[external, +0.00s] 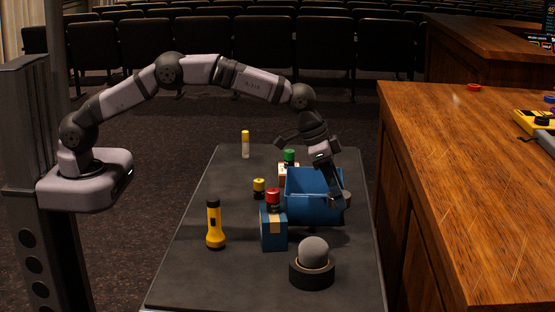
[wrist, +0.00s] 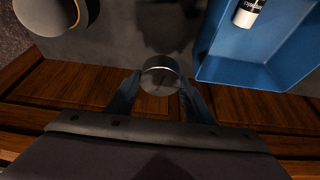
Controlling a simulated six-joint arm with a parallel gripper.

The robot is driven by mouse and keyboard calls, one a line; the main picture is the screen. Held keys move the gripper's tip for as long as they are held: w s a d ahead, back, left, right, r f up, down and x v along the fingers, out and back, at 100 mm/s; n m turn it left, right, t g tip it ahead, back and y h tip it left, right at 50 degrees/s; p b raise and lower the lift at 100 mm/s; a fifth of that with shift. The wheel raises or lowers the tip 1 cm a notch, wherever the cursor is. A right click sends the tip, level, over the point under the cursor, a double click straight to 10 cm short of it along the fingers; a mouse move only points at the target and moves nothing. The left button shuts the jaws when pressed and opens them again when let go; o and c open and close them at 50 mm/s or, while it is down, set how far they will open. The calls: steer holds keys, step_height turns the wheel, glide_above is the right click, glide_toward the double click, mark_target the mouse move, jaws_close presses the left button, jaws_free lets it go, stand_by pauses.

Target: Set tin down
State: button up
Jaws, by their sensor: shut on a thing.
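My gripper (external: 338,198) points down at the right side of the blue bin in the external view. In the wrist view, my gripper (wrist: 158,88) is shut on a small round grey tin (wrist: 160,76) with a shiny rim, one finger on each side. In the external view the tin (external: 346,199) is partly hidden by the fingers. It is outside the blue bin (external: 312,211), near the grey table's right edge. I cannot tell whether the tin touches the table.
The grey table (external: 205,285) also bears a yellow flashlight (external: 215,230), a blue box (external: 273,236) with a red-topped item, and a grey ball (external: 314,251) in a dark ring. A white cylinder (wrist: 248,12) lies in the bin. A wooden desk (external: 460,190) stands close right.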

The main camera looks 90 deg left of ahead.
steer(key=s+a+r+n+y+b, duration=0.1)
steer(key=s+a+r+n, duration=0.3)
steer(key=a, duration=1.2)
steer(key=s+a+n+y+b, duration=0.15)
steer(key=s+a, duration=0.35)
steer(key=a, duration=1.2)
steer(key=s+a+n+g+b, duration=0.1)
steer(key=s+a+n, duration=0.1)
steer(key=s+a, duration=0.65)
steer(key=s+a+n+g+b, duration=0.1)
steer(key=s+a+n, duration=0.35)
steer(key=s, duration=0.75)
steer(key=shift+s+d+f+m+t, duration=0.15)
steer(key=shift+d+f+m, duration=0.15)
steer(key=shift+f+m, duration=0.45)
steer(key=shift+d+f+m+t, duration=0.2)
steer(key=shift+d+f+m, duration=0.2)
steer(key=shift+m, duration=0.6)
steer(key=shift+s+d+f+m+t, duration=0.15)
steer(key=shift+d+f+m, duration=0.1)
steer(key=shift+f+m, duration=0.5)
steer(key=shift+w+f+b, duration=0.1)
steer(key=shift+f+b, duration=0.85)
steer(key=shift+f, duration=4)
steer(key=shift+f, duration=0.15)
